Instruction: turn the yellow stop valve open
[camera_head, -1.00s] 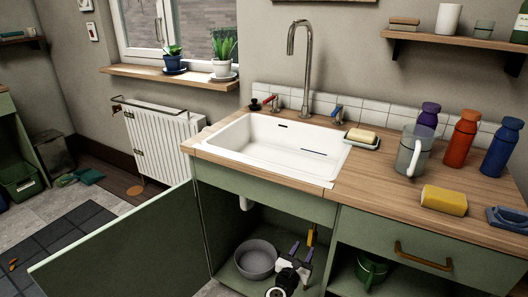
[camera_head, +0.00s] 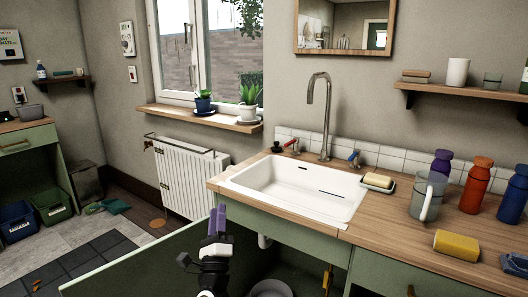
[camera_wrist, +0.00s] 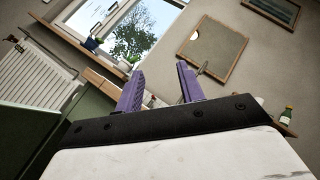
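The cabinet under the sink stands open. A small yellow upright piece (camera_head: 327,276) shows inside it at the lower right; I cannot tell whether it is the stop valve or how it is turned. My gripper (camera_head: 217,214) is raised in front of the cabinet opening, beside the open green door (camera_head: 150,262), and points upward. In the wrist view my gripper (camera_wrist: 161,82) has its two purple fingers apart with nothing between them. It is clear of the yellow piece. Most of the cabinet inside is hidden below the picture.
A grey bowl (camera_head: 270,289) lies in the cabinet, partly cut off. The white sink (camera_head: 300,190) and wooden worktop (camera_head: 385,222) are above, with a soap dish, jug and bottles. A radiator (camera_head: 188,178) stands on the left wall.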

